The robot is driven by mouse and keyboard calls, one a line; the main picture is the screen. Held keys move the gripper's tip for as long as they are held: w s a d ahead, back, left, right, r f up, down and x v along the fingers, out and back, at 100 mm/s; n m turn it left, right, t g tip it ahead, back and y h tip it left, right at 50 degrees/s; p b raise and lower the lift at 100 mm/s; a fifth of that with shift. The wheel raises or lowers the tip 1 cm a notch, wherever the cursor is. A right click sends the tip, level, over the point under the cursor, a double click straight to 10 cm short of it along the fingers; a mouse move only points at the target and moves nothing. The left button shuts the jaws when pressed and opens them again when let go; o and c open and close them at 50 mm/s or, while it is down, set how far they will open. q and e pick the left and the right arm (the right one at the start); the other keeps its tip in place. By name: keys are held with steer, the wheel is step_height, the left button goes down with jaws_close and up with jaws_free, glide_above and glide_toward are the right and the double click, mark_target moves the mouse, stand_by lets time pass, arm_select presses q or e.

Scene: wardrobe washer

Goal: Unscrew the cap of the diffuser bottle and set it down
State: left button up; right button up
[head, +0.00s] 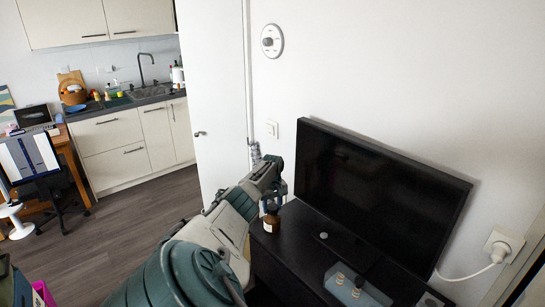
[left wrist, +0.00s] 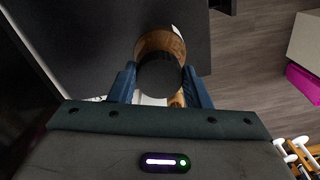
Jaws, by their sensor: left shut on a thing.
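The diffuser bottle (head: 271,223) is small, brown and carries a pale label. It stands on the left end of the dark cabinet top, and its amber body (left wrist: 160,42) also shows in the left wrist view. My left gripper (head: 271,204) is over the bottle from above. In the left wrist view its two blue fingers close on the round black cap (left wrist: 160,76), one on each side. The cap is in line with the bottle; I cannot tell whether it is still threaded on. My right gripper is not in view.
A television (head: 375,190) stands on the dark cabinet (head: 290,245) just right of the bottle. A grey tray (head: 355,288) with small items lies nearer the front. A white door (head: 215,90) is behind my left arm. Open floor (head: 125,220) lies to the left.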

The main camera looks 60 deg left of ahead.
mark_target(272, 207)
arm_select(q)
steer(key=shift+r+p, duration=0.55)
steer(key=shift+p, duration=0.05)
steer(key=shift+r, duration=0.3)
steer(key=shift+r, duration=2)
steer(key=shift+s, duration=0.1)
